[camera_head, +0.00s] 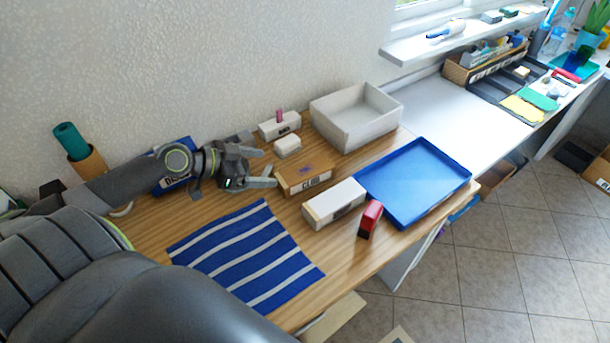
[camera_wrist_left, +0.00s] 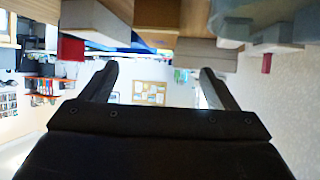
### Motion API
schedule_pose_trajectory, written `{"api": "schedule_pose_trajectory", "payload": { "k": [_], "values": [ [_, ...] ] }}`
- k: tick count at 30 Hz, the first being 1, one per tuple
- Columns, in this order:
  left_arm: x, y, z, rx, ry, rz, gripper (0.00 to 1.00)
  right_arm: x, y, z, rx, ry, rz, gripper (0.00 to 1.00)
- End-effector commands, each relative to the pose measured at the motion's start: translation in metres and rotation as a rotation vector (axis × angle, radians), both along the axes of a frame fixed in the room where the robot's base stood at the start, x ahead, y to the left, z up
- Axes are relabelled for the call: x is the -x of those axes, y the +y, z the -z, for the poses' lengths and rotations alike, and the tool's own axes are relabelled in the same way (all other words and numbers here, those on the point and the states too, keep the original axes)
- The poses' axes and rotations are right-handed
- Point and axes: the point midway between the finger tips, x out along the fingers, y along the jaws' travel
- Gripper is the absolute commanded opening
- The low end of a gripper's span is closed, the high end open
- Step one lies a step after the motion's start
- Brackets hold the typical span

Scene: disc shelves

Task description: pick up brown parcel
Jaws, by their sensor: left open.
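The brown parcel (camera_head: 296,176) lies on the wooden table in the head view, a flat box with a pale label on its front side. My left gripper (camera_head: 263,168) is open and empty just left of it, its fingers pointing toward it. In the left wrist view, which looks upside down, a brown box face that looks like the parcel (camera_wrist_left: 157,13) shows at the top edge, outside the gap between the open fingers (camera_wrist_left: 159,70). My right gripper is not in view.
A white box (camera_head: 334,203) stands close in front of the parcel, with a red-and-black object (camera_head: 370,219) beside it. A small white block (camera_head: 287,145) and a white bin (camera_head: 345,130) stand behind. A blue tray (camera_head: 425,185) is right; a striped cloth (camera_head: 240,252) lies in front.

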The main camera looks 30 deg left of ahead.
Motion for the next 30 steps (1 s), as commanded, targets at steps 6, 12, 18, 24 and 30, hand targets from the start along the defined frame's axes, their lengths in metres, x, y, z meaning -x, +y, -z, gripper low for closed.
{"api": "schedule_pose_trajectory", "payload": {
  "k": [6,12,18,24,30],
  "values": [
    [-0.019,-0.013,0.01,0.005,-0.001,-0.003,0.81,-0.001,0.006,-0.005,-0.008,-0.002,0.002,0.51],
    [-0.036,-0.024,0.021,0.005,-0.001,-0.002,0.81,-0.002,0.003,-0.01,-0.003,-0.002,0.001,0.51],
    [-0.047,-0.031,0.03,0.003,0.002,-0.001,0.81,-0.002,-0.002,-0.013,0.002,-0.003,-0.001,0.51],
    [-0.053,-0.035,0.032,0.002,0.0,-0.001,0.81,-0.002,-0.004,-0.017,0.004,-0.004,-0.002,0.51],
    [-0.071,-0.047,0.042,0.005,0.001,-0.002,0.81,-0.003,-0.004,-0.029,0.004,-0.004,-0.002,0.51]
  ]
}}
